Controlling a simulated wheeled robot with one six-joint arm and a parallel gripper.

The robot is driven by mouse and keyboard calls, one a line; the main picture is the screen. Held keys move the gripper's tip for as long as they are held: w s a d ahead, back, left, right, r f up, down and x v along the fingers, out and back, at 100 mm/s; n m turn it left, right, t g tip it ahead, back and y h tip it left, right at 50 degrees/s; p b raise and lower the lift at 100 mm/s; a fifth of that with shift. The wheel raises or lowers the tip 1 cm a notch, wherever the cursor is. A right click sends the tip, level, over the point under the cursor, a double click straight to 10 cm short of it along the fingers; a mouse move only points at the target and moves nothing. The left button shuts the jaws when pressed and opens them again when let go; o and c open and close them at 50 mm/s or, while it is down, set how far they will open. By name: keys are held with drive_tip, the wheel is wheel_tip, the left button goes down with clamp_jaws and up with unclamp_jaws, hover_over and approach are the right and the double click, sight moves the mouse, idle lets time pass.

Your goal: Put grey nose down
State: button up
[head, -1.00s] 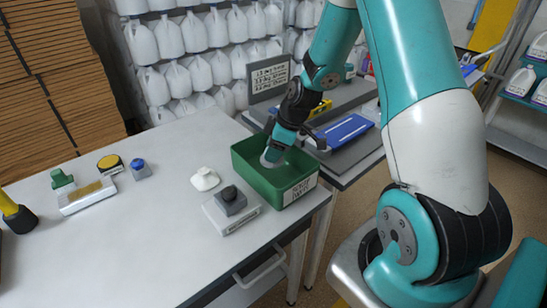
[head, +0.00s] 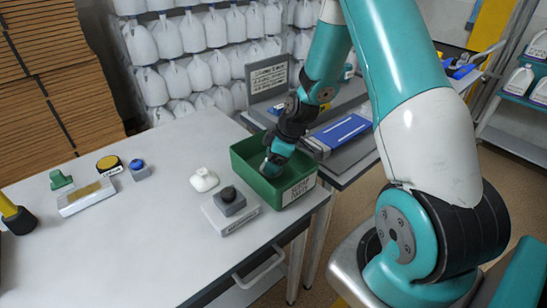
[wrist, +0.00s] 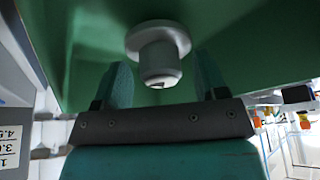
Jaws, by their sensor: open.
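My gripper (head: 270,172) reaches down into the green bin (head: 299,190) at the table's right end. In the wrist view the two teal fingers (wrist: 163,70) are open, one on each side of a pale grey nose (wrist: 158,52). The nose has a round flange and a short stub pointing toward the gripper. A gap shows between it and each finger. The green wall or floor of the bin lies behind it. In the head view the nose is too small and hidden to make out clearly.
A grey block with a black knob (head: 229,198) on a labelled base and a white knobbed part (head: 204,180) stand left of the bin. Green, yellow and blue parts stand further left. A blue tray (head: 342,130) lies behind the bin. The front of the table is clear.

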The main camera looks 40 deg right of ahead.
drive_tip(key=b+v, duration=0.2)
drive_tip(key=v, duration=0.9)
drive_tip(key=s+a+r+g, duration=0.1)
drive_tip(key=s+a+r, duration=0.25)
drive_tip(key=a, duration=0.45)
drive_tip(key=s+a+r, duration=0.2)
drive_tip(key=a+r, duration=0.3)
drive_tip(key=a, duration=0.3)
drive_tip(key=s+a+r+m+g, duration=0.2)
drive_tip(key=s+a, duration=0.7)
drive_tip(key=s, duration=0.6)
drive_tip(key=shift+r+y, duration=0.4)
drive_tip(key=shift+r, duration=0.15)
drive_tip(key=shift+w+a, duration=0.1)
drive_tip(key=shift+a, duration=0.1)
